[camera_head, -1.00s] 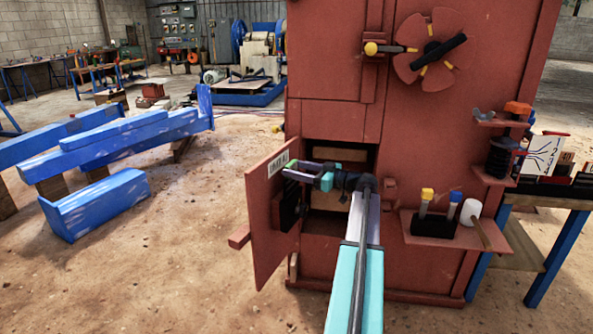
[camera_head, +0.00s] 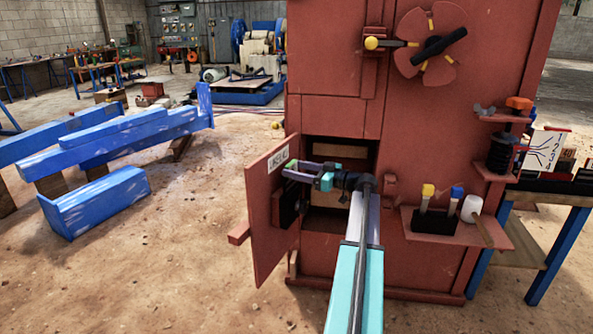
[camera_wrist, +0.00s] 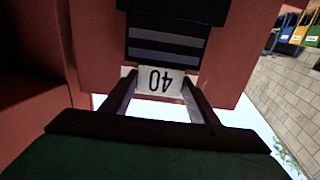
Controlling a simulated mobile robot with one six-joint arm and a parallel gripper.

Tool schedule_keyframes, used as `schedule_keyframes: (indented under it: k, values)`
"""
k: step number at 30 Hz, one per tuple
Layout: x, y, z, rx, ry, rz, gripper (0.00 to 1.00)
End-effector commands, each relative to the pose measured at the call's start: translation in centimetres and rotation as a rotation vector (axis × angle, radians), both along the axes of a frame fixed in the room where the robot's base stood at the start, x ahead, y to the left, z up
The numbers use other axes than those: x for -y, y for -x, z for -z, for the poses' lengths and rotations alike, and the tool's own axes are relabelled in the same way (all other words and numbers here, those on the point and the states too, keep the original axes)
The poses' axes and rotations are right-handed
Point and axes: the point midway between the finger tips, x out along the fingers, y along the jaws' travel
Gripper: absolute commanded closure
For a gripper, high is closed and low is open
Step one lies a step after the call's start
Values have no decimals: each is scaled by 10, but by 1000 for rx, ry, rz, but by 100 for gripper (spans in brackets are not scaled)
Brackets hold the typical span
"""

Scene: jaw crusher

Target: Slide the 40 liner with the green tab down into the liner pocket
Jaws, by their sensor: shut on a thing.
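My gripper (camera_head: 289,171) reaches left to the inner face of the open red door on the red machine. In the wrist view, its two fingers (camera_wrist: 158,82) are closed on the 40 liner (camera_wrist: 162,45), at its white end marked 40. That view is upside down. The liner's dark body with grey stripes extends away from the fingers toward a black part (camera_wrist: 165,8), probably the liner pocket. In the head view, a black shape (camera_head: 289,213) shows on the door below the gripper. I cannot make out the green tab or how deep the liner sits.
The open door (camera_head: 262,225) stands left of the machine's dark opening (camera_head: 325,212). A shelf (camera_head: 465,236) with a black holder and white mallet juts out at right. Blue beams (camera_head: 110,140) lie at left; open floor lies between them and the door.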

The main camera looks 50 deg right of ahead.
Motion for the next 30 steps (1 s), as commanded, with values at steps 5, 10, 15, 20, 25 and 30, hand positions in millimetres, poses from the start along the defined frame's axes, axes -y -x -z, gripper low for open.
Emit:
schedule_keyframes:
  k: [5, 10, 15, 20, 25, 30]
  values:
    - [0, 0, 1, 6, -1, 0, 100]
    - [0, 0, 3, 6, -1, 0, 100]
    - [0, 0, 6, 6, -1, 0, 100]
    - [0, 0, 9, 6, -1, 0, 100]
    - [0, 0, 12, 6, -1, 0, 100]
    - [0, 0, 14, 6, -1, 0, 100]
